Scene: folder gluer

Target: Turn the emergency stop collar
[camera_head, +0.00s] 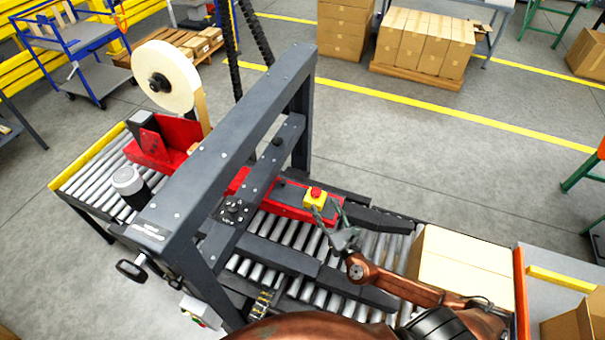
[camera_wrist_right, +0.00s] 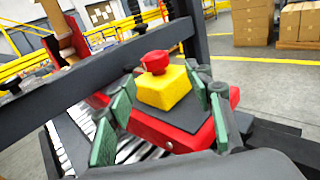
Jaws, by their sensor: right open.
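The emergency stop is a red mushroom button (camera_head: 316,191) on a yellow box (camera_head: 314,201), mounted on a red panel of the machine. In the right wrist view the red button (camera_wrist_right: 155,62) and yellow box (camera_wrist_right: 163,88) stand upright between and beyond my fingers. A separate collar cannot be made out. My right gripper (camera_head: 328,218) is open and empty, just in front of the yellow box in the head view. Its green-padded fingers (camera_wrist_right: 163,112) spread on both sides of the box in the right wrist view, with no clear contact. My left gripper is not in view.
A dark machine frame (camera_head: 235,140) spans the roller conveyor (camera_head: 285,229) left of the stop. A cardboard box (camera_head: 462,268) sits on the conveyor at right. A tape roll (camera_head: 166,77) stands at the back left. Open floor lies behind the machine.

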